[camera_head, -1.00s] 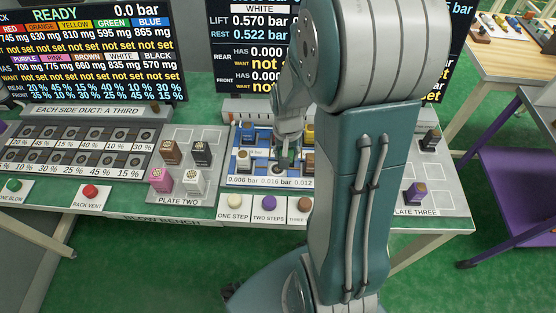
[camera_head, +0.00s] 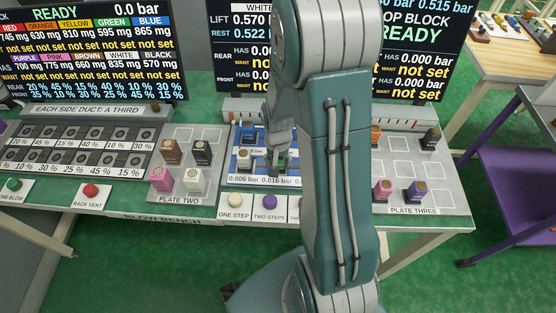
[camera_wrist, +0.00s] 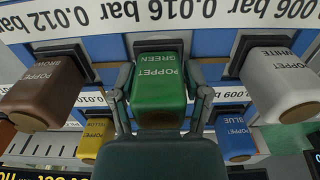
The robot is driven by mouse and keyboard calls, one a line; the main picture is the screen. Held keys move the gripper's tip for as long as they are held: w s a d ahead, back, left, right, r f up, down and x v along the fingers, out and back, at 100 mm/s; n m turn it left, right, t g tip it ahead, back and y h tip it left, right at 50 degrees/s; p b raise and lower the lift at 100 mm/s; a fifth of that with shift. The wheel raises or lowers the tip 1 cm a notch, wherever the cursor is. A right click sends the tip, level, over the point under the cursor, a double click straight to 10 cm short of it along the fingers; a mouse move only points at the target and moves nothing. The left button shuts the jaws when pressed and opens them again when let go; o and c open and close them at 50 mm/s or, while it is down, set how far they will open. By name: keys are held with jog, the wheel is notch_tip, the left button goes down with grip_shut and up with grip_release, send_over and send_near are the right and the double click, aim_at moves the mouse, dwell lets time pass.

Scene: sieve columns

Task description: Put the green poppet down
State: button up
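The green poppet (camera_wrist: 159,85) stands at the middle of a row on the blue block, in the wrist view. My gripper (camera_wrist: 160,82) has one finger at each side of it, and the pads look closed against its sides. The poppet's foot is at a dark socket; I cannot tell whether it is fully seated. The brown poppet (camera_wrist: 42,85) and white poppet (camera_wrist: 280,85) flank it, apart from the fingers. In the head view my gripper (camera_head: 280,155) is low over the blue block (camera_head: 236,180) and mostly hides the green poppet.
A yellow poppet (camera_wrist: 96,138) and a blue poppet (camera_wrist: 235,138) stand in the other row. Plate two (camera_head: 180,199) bears several poppets at left. Plate three (camera_head: 440,200) bears several at right, with free squares. Buttons line the front edge.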

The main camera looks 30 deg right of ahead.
dwell(0.4)
notch_tip(320, 180, up, 12)
jog(key=shift+r, duration=0.2)
jog(key=s+a+r+n+t, duration=0.2)
jog(key=s+a+r, duration=0.3)
jog(key=r, duration=0.3)
jog(key=s+a+r+n+t, duration=0.3)
jog(key=s+a+r+n, duration=0.1)
jog(key=s+a+r, duration=0.2)
jog(key=shift+s+r+n+t, duration=0.3)
jog(key=shift+s+r+n, duration=0.1)
jog(key=shift+s+r, duration=0.5)
